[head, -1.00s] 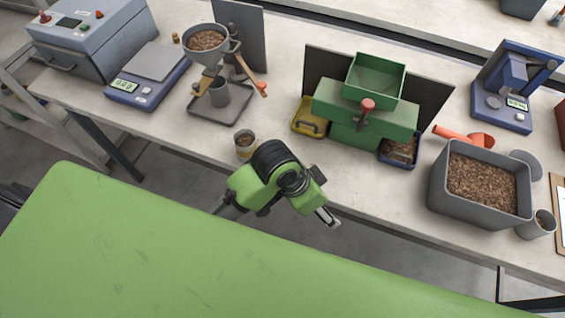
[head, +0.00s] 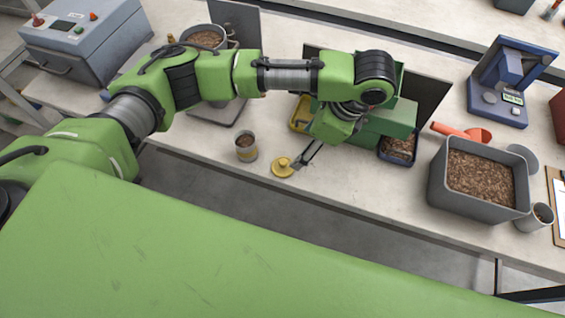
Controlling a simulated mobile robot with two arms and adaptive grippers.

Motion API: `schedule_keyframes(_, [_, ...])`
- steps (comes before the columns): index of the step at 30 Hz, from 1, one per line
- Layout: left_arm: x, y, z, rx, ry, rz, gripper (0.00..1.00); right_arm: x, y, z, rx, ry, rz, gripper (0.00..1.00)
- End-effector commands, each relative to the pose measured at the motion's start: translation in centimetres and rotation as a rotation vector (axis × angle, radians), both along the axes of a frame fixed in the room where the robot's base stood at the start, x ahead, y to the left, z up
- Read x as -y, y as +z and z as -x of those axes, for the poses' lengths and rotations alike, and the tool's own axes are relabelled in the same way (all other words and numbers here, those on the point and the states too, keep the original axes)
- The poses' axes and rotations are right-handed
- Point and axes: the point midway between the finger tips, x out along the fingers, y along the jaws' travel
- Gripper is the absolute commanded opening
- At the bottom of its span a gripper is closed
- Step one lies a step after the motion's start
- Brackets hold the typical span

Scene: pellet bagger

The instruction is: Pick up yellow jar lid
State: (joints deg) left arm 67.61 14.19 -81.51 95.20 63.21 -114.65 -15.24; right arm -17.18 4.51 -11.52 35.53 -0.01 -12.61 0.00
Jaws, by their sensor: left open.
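The yellow jar lid (head: 282,168) lies flat on the bench near its front edge, with a small knob on top. My left gripper (head: 298,164) is open, just to the right of the lid and very close to it; I cannot tell if a finger touches it. My right gripper is not in view.
Behind my left arm stand a green machine (head: 385,122) and a yellow tray (head: 299,113). A grey bin of pellets (head: 440,195) and an orange scoop (head: 462,133) are to the right. The bench front between lid and bin is clear.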

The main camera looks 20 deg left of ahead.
Motion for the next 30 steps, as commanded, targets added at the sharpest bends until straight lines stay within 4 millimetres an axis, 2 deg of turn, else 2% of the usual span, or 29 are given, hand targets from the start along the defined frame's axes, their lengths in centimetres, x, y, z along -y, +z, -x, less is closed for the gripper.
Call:
schedule_keyframes(2, [-0.7, 0.3, -0.4, 0.000, 0.000, -0.026, 0.65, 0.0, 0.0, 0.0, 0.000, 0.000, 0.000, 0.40])
schedule_keyframes(4, [-1.1, -0.2, -0.4, -0.002, 0.001, -0.033, 0.65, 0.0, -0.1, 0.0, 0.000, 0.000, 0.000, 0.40])
schedule_keyframes(12, [-3.0, -5.0, -0.3, -0.006, 0.002, -0.031, 0.65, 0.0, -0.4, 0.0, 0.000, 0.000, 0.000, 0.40])
schedule_keyframes(18, [-3.9, -7.0, -0.5, -0.001, 0.001, -0.031, 0.65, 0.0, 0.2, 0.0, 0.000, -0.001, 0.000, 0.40])
schedule_keyframes(23, [-4.3, -7.9, -0.5, -0.001, 0.000, -0.031, 0.65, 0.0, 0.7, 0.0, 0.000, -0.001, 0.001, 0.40])
schedule_keyframes(27, [-4.9, -9.8, -0.5, -0.001, 0.001, -0.033, 0.65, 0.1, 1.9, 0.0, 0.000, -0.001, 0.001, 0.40])
schedule_keyframes(30, [-5.4, -11.3, -0.6, -0.001, 0.001, -0.031, 0.65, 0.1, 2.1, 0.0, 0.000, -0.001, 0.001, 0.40])
